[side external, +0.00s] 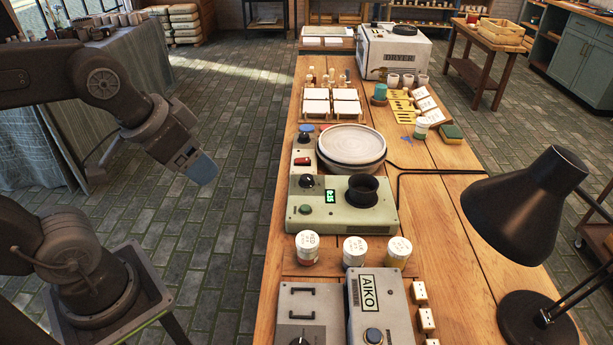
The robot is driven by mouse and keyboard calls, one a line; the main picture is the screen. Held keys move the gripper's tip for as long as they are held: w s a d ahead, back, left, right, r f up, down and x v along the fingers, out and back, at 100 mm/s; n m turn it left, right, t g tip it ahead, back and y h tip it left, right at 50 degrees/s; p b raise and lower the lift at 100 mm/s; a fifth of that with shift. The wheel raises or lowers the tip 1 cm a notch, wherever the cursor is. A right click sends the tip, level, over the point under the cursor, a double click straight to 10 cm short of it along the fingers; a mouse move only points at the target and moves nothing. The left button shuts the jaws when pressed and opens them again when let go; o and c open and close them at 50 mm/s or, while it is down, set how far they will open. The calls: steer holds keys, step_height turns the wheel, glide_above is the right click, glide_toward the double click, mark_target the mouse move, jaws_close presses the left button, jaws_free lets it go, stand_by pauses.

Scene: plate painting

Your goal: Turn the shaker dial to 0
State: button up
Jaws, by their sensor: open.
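A pale green machine (326,216) with a black cup (362,190) on top stands on the wooden bench; it looks like the shaker. A black dial (307,181) sits at its upper left, beside a small lit green display (331,196). The dial's marks and the display's digits are too small to read. A green button (305,209) is below the dial. My gripper (202,170) is open and empty, in the air left of the bench, apart from the machine. Its blue-grey end points down to the right.
A pottery wheel (351,144) with a blue knob (305,131) stands behind the machine. Lidded jars (355,250) and a grey AIKO box (377,305) are in front. A black lamp (525,205) leans over the right side. The space between my gripper and the bench is clear.

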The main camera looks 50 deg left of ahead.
steer(key=w+m, duration=0.1)
steer(key=w, duration=0.2)
steer(key=w+a+r+m+g, duration=0.1)
steer(key=w+m, duration=0.1)
steer(key=w, duration=0.2)
steer(key=w+r+m, duration=0.1)
steer(key=w, duration=0.2)
steer(key=shift+w+a+r+g, duration=0.1)
steer(key=shift+w+a+g, duration=0.1)
steer(key=shift+a+g, duration=0.2)
steer(key=shift+c, duration=0.3)
steer(key=m+g, duration=0.4)
steer(key=m, duration=0.8)
glide_above(306, 177)
step_height(306, 177, down, 18)
steer(key=r, duration=0.1)
step_height(306, 177, down, 13)
steer(key=shift+w+f, duration=0.1)
steer(key=shift+f, duration=0.1)
steer(key=shift+c, duration=0.3)
steer(key=c, duration=0.9)
steer(key=shift+o, duration=0.2)
steer(key=shift+n, duration=0.3)
